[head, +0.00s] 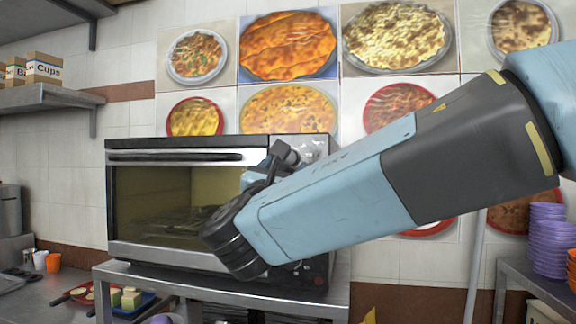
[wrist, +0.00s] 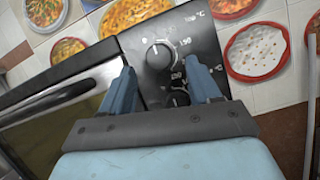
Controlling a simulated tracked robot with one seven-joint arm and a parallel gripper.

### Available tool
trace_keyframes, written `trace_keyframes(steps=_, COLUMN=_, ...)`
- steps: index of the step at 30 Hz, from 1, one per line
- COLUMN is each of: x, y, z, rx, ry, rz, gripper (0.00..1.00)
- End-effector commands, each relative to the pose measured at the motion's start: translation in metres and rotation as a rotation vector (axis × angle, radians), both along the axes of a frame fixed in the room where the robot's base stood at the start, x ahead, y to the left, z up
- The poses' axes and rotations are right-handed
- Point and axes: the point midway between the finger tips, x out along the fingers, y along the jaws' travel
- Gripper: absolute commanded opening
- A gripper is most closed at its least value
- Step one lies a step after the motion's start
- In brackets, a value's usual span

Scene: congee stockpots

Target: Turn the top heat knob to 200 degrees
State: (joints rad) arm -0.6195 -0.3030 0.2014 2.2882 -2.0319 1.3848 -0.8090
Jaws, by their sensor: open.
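The top heat knob (wrist: 160,57) is a round dark knob with a light rim on the oven's black control panel (wrist: 205,45). Markings such as 150 and 100 °C are printed to its right; its exact pointer setting is too small to tell. My gripper (wrist: 160,66) is open, with one blue finger on each side just below the top knob. I cannot tell whether either finger touches it. A lower knob (wrist: 179,99) shows between the fingers, partly hidden. In the head view, my gripper (head: 283,155) is at the panel of the oven (head: 125,225), and my arm hides the knobs.
The oven stands on a metal table (head: 130,275). Pictures of food (head: 288,45) cover the wall behind. A shelf with boxes (head: 45,68) is at upper left. Purple bowls (head: 548,240) are stacked at the right. A cutting board with food (head: 130,300) lies at lower left.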

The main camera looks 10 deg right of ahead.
Motion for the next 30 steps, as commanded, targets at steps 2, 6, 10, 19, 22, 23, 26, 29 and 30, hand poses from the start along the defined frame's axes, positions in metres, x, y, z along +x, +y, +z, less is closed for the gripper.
trace_keyframes(steps=2, x=0.009, y=-0.003, z=0.004, rx=0.000, ry=0.000, rz=0.000, gripper=0.62)
trace_keyframes(steps=6, x=0.019, y=-0.007, z=0.008, rx=0.000, ry=0.001, rz=0.000, gripper=0.62)
trace_keyframes(steps=10, x=0.023, y=-0.008, z=0.010, rx=0.000, ry=0.001, rz=0.001, gripper=0.62)
trace_keyframes(steps=19, x=0.023, y=-0.009, z=0.010, rx=0.000, ry=0.001, rz=0.001, gripper=0.58)
trace_keyframes(steps=22, x=0.023, y=-0.008, z=0.010, rx=0.000, ry=0.001, rz=0.001, gripper=0.48)
trace_keyframes(steps=23, x=0.023, y=-0.008, z=0.010, rx=0.000, ry=0.001, rz=0.001, gripper=0.46)
trace_keyframes(steps=26, x=0.023, y=-0.008, z=0.010, rx=0.000, ry=0.001, rz=0.001, gripper=0.36)
trace_keyframes(steps=29, x=0.023, y=-0.008, z=0.010, rx=0.000, ry=0.001, rz=0.001, gripper=0.26)
trace_keyframes(steps=30, x=0.023, y=-0.008, z=0.010, rx=0.001, ry=0.001, rz=0.001, gripper=0.23)
